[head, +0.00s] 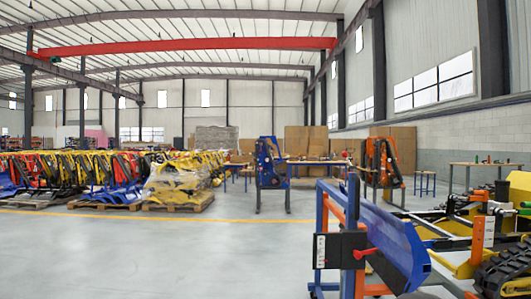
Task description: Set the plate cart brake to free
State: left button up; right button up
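At the lower right of the head view stands what looks like the plate cart, a blue and orange frame (322,222) with a long blue plate-like part (400,240) slanting across it. A black box (340,250) with a pale label strip (321,248) is on its near side. The cart's lower end is cut off by the picture edge. Neither of my grippers is in view.
A yellow tracked machine (508,195) with a black track (505,272) stands close at the right. Farther back are a blue stand (272,163), an orange stand (383,162) and pallets of yellow and blue parts (178,182). The grey floor (160,255) at left and centre is clear.

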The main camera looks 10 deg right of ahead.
aim_at(344, 154)
jog(key=z, duration=0.9)
